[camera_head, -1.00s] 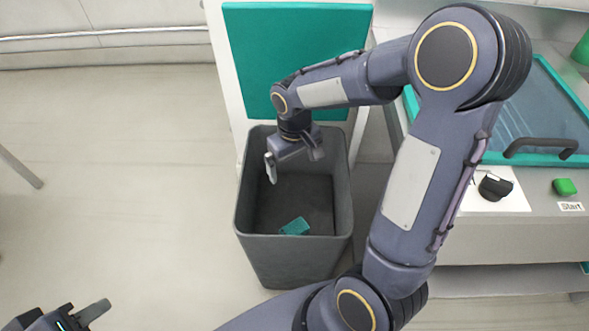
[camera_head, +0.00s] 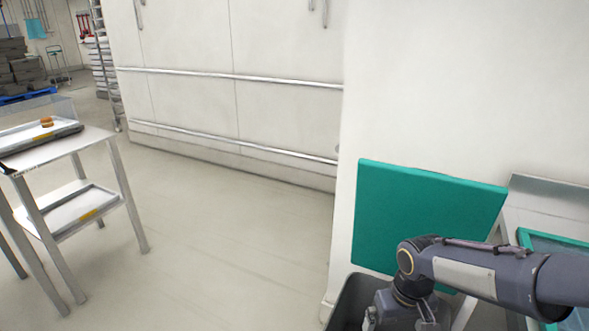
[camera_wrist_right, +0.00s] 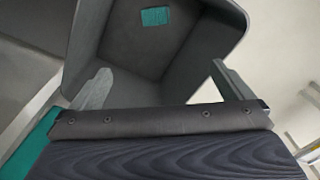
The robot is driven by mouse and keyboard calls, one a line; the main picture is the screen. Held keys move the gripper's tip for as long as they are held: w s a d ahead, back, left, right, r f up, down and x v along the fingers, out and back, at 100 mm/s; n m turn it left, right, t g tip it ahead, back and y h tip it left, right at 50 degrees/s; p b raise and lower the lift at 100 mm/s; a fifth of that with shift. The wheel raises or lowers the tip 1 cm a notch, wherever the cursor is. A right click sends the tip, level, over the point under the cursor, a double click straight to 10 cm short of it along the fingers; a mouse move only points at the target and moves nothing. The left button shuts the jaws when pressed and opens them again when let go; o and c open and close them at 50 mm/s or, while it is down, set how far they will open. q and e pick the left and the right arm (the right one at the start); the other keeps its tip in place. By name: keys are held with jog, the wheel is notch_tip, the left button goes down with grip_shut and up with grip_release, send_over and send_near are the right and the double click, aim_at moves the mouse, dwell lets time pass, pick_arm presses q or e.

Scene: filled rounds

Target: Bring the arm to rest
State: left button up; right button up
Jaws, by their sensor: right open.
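My right arm (camera_head: 465,275) reaches in from the lower right of the head view. My right gripper (camera_head: 400,318) hangs at the bottom edge there, over the dark grey bin (camera_head: 350,296), and is partly cut off. In the right wrist view the gripper (camera_wrist_right: 163,88) is open with nothing between its fingers. That view looks down into the bin (camera_wrist_right: 205,45), where a small teal piece (camera_wrist_right: 155,16) lies on the bottom. My left gripper is not in view.
A teal panel (camera_head: 425,215) stands behind the bin, and a teal-edged machine (camera_head: 552,240) is at the right edge. A metal cart (camera_head: 95,138) at the left holds a tray with a small brown round item (camera_head: 47,121). The floor between is clear.

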jog(key=s+a+r+m+t+y, duration=0.1)
jog(key=s+a+r+t+y, duration=0.2)
jog(key=s, duration=0.5)
jog(key=s+a+r+m+t, duration=0.1)
jog(key=s+r+t, duration=0.25)
jog(key=s, duration=0.45)
notch_tip(320, 180, up, 13)
jog(key=g+p, duration=0.1)
jog(key=p, duration=1.1)
jog(key=shift+w, duration=0.15)
jog(key=shift+r, duration=0.1)
